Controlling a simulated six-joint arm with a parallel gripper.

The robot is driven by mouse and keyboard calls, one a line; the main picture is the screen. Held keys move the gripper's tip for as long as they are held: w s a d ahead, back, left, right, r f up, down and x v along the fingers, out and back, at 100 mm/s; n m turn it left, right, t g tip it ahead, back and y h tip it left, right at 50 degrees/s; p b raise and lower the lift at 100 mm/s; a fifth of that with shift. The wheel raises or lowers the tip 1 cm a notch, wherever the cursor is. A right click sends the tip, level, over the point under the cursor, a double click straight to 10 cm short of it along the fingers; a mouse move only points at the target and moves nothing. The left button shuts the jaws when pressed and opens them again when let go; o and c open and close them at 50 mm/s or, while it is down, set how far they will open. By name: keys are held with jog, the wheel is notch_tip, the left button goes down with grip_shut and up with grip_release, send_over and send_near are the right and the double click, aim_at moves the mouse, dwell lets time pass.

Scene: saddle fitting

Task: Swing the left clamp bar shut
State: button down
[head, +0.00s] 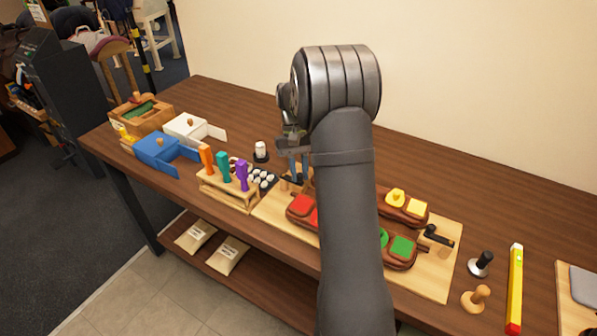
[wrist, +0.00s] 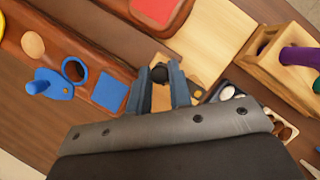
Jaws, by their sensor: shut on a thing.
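My gripper (head: 294,178) is at the left end of the pale wooden base board (head: 273,213), and my arm hides much of the fitting. In the wrist view my gripper (wrist: 162,88) has its two fingers around a small black knob (wrist: 160,72), which appears to be the left clamp bar's end. The rest of that bar is hidden, and its angle cannot be told. The right clamp bar (head: 438,237) is black and stands at the board's right end. Brown saddle blocks carry red (head: 301,205), green (head: 402,246) and yellow (head: 417,208) pieces; blue pieces (wrist: 111,90) show in the wrist view.
A wooden rack (head: 228,193) with orange, teal and purple handles stands left of the board, near a black tray of white pieces (head: 264,178). White (head: 190,129) and blue (head: 158,149) boxes lie farther left. A stamp (head: 481,263), wooden knob (head: 476,297) and yellow level (head: 515,285) stand right.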

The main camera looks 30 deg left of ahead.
jog(key=shift+w, duration=0.1)
dwell(0.3)
jog(key=c, duration=1.3)
grip_release()
jog(key=v, duration=1.7)
jog(key=shift+a+r, duration=0.1)
jog(key=shift+r, duration=0.1)
jog(key=shift+f, duration=0.1)
jog(key=x, duration=1.7)
jog(key=shift+f, duration=0.1)
